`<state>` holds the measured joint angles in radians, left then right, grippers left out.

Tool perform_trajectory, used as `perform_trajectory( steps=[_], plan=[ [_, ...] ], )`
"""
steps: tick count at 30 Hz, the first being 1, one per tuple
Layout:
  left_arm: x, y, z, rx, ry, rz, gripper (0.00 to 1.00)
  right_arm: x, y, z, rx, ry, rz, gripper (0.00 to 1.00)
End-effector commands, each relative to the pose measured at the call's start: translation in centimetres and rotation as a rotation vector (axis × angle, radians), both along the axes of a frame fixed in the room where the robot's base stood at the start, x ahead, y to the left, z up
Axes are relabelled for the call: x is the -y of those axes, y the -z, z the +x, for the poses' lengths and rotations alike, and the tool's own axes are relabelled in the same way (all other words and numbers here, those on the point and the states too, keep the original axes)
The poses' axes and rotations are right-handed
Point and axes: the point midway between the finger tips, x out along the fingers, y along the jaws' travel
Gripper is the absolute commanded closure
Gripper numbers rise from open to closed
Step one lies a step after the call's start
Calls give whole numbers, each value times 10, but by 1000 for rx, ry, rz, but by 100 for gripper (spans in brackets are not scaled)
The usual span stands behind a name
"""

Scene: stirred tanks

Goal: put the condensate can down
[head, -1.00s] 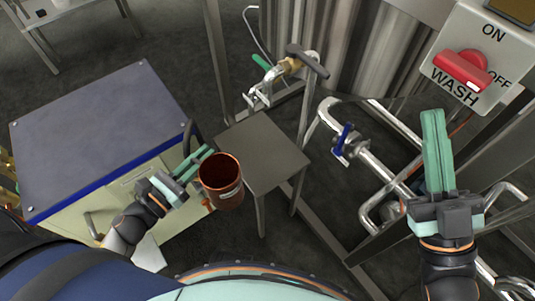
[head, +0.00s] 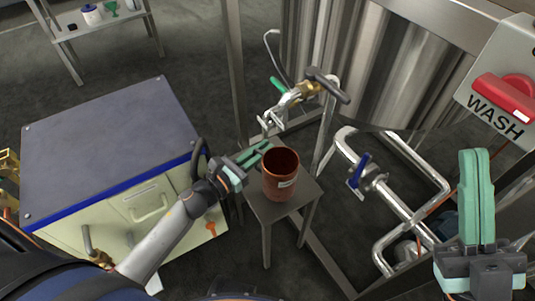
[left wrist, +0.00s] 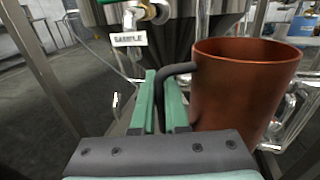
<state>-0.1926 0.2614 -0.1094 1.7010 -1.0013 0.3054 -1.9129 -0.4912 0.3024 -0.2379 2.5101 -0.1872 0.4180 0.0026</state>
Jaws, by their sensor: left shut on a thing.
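A sample tap with a green lever (head: 279,86) is behind the stand. Pipes with a blue-handled valve (head: 359,172) run to the right. A blue-topped cabinet (head: 105,140) stands left. The wash switch box (head: 505,95) is upper right.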

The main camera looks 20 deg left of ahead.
Motion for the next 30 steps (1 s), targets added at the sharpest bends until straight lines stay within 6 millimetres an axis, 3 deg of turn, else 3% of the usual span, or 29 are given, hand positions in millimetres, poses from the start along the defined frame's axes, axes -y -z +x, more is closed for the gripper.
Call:
perform_trajectory(
  steps=[3, 7, 15, 27, 28, 30],
  plan=[
    [6, 0, 14, 1, 0, -2, 100, 0, 1, 0, -1, -1, 1, 100],
    [8, 3, 18, -1, 0, -2, 100, 0, 3, 0, -2, -2, 3, 100],
    [8, 37, 18, -1, 0, -4, 100, -2, 27, 2, -25, -16, 13, 100],
    [8, 39, 18, 0, 0, -2, 100, -3, 30, 1, -22, -22, 1, 100],
    [8, 38, 17, 0, 0, -1, 85, -3, 29, 1, -22, -21, 1, 100],
    [8, 38, 17, 0, 0, -1, 77, -3, 28, 1, -22, -21, 1, 100]
  ],
)
